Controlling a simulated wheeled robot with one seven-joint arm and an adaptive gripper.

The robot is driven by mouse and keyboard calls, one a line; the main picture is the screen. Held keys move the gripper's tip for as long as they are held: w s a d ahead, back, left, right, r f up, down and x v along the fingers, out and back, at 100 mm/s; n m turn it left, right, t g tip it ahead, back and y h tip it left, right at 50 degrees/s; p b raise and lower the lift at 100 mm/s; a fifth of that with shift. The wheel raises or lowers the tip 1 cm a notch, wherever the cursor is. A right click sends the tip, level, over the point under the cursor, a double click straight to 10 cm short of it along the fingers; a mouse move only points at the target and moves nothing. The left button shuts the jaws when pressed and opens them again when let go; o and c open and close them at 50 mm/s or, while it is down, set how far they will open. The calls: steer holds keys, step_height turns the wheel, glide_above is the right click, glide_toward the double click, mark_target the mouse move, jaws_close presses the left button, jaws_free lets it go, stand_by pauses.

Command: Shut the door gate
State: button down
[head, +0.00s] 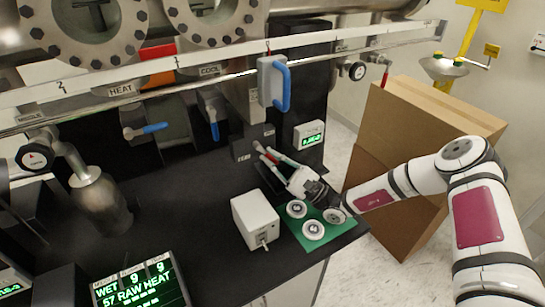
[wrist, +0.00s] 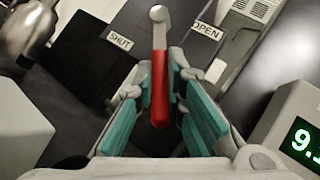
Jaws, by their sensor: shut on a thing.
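A lever with a red handle (wrist: 159,95) and a grey metal arm stands between two labels. The SHUT label (wrist: 120,41) is to its left and the OPEN label (wrist: 206,31) to its right in the wrist view. My gripper (head: 275,160) is shut on the red handle, with teal finger pads on both sides of it. In the head view the handle is small and partly covered by my fingers. I cannot tell exactly which label the lever points to.
A small green-lit readout box (head: 309,134) stands just right of my gripper. A white switch box (head: 255,219) and a green mat (head: 325,243) with round flanges lie nearer. A blue-handled latch (head: 272,82) hangs above. A tall cardboard box (head: 432,125) stands at right.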

steer(key=shift+s+f, duration=0.1)
steer(key=shift+f, duration=0.05)
steer(key=c, duration=1.6)
jaws_free()
steer(key=shift+c, duration=0.2)
steer(key=shift+d+f, duration=0.1)
steer(key=shift+d, duration=0.15)
steer(key=s+d, duration=0.4)
steer(key=d, duration=0.7)
steer(key=shift+s+d+f, duration=0.15)
steer(key=shift+d, duration=0.2)
